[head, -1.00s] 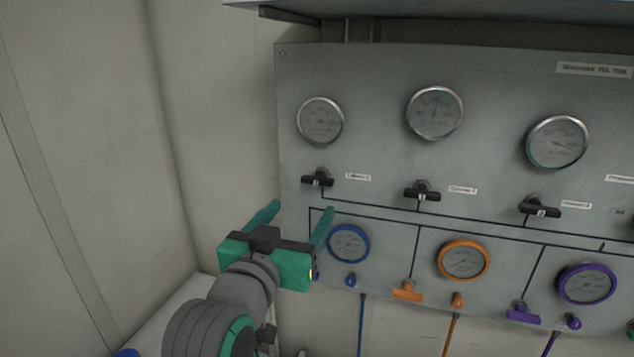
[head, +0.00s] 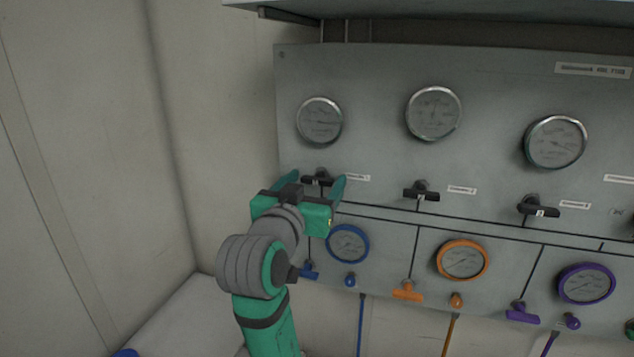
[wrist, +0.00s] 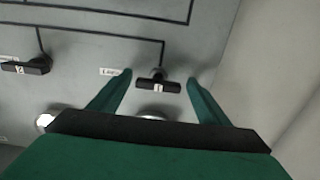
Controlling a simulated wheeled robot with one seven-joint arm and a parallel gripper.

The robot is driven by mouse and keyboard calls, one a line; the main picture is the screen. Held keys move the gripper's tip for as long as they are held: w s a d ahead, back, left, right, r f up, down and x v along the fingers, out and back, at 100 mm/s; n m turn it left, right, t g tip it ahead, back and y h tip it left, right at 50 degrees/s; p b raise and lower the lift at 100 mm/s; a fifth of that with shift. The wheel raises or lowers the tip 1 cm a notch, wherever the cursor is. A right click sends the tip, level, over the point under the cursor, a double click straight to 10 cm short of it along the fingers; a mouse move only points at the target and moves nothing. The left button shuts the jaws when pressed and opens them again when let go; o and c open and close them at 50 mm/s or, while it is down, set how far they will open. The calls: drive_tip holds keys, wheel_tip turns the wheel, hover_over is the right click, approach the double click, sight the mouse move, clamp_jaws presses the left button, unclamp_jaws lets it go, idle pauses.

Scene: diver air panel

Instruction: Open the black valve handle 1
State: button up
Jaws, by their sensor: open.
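The black valve handle 1 (head: 318,180) is on the grey panel below the leftmost upper gauge, its bar lying roughly horizontal. It also shows in the wrist view (wrist: 157,86), ahead of the fingers. My gripper (head: 316,181) is open in front of it in the head view. In the wrist view my gripper (wrist: 160,76) has one finger on each side of the handle, with gaps between the fingers and the bar. I cannot tell how far the fingertips are from the panel. My gripper hides part of the handle's surroundings in the head view.
A second black handle (head: 421,192) and a third (head: 538,208) sit to the right. A blue gauge (head: 348,243) and a blue T-handle (head: 309,271) are below. The side wall (head: 220,110) stands close on the left.

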drive_tip(key=shift+w+d, duration=0.15)
drive_tip(key=c, duration=1.1)
drive_tip(key=shift+o, duration=0.2)
drive_tip(key=shift+n, duration=0.3)
drive_tip(key=n, duration=0.3)
drive_tip(key=shift+d+n, duration=0.1)
drive_tip(key=shift+n, duration=0.3)
drive_tip(key=n, duration=0.3)
drive_tip(key=shift+r+n, duration=0.1)
drive_tip(key=shift+n, duration=0.2)
drive_tip(key=n, duration=0.4)
drive_tip(key=shift+n, duration=2)
